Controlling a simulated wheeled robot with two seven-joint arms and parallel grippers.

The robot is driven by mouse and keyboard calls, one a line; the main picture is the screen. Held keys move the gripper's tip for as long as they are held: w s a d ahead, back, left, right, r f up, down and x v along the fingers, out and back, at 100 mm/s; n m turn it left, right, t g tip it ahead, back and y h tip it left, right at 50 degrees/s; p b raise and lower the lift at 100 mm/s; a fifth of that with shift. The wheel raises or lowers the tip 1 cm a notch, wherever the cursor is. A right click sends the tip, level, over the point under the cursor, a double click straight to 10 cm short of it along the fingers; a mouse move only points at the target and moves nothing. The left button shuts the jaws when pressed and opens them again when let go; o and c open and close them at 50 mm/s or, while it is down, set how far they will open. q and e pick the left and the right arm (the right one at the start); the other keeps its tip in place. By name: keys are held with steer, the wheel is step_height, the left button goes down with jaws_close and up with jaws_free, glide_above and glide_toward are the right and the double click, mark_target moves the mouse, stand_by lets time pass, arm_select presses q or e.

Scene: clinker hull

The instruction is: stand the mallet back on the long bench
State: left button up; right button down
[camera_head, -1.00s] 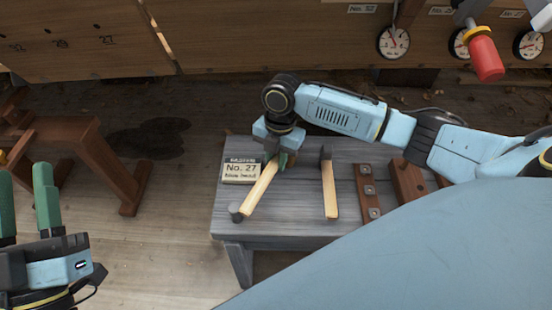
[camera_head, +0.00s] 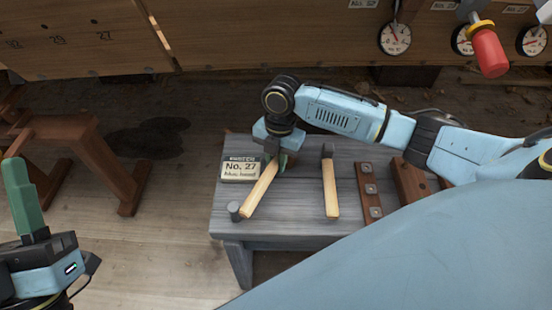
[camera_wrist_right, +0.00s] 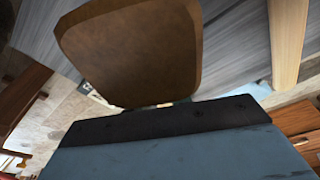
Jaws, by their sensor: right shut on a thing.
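My right gripper (camera_head: 277,160) is low over the grey plank bench (camera_head: 300,228), pointing down and shut on the mallet. The mallet's brown rounded block (camera_wrist_right: 130,52) fills the upper middle of the right wrist view and hides the fingertips. In the head view only a little brown shows behind the fingers. A pale handle (camera_head: 260,190) slants down-left from the fingers; I cannot tell whether it belongs to the mallet. Whether the mallet touches the bench is unclear. My left gripper (camera_head: 22,198) is at the lower left, away from the bench, with only one green finger visible.
A grey cylinder (camera_head: 234,210) is by the slanting handle's lower end. A card marked No. 27 (camera_head: 240,171), a hammer (camera_head: 330,188) and a brown strip with metal squares (camera_head: 368,190) are on the bench. A brown trestle (camera_head: 115,170) stands left. Gauges hang on the plank hull (camera_head: 250,35).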

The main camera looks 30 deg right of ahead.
steer(key=shift+f, duration=0.25)
steer(key=c, duration=1.2)
jaws_free()
steer(key=shift+f, duration=0.1)
steer(key=shift+r+p, duration=0.25)
steer(key=shift+p, duration=0.05)
step_height(320, 180, up, 2)
steer(key=p, duration=0.3)
steer(key=shift+r, duration=0.25)
arm_select(q)
step_height(320, 180, down, 14)
steer(key=w+a+g+y+p, duration=0.2)
steer(key=g+y, duration=0.2)
steer(key=g, duration=0.7)
arm_select(e)
steer(key=shift+r, duration=0.75)
steer(key=shift+r+p, duration=0.95)
arm_select(q)
steer(key=s+a+f+g+y+p, duration=0.1)
steer(key=s+a+f+g, duration=0.1)
steer(key=s+f+g, duration=0.3)
steer(key=s+a+f+n+g+y+p, duration=0.1)
steer(key=s+a+f+g+y, duration=0.1)
steer(key=s+f+g, duration=0.3)
steer(key=shift+s+a+f+g, duration=0.15)
steer(key=shift+s+a+g, duration=0.25)
steer(key=shift+s+a, duration=0.55)
arm_select(e)
steer(key=shift+r, duration=0.8)
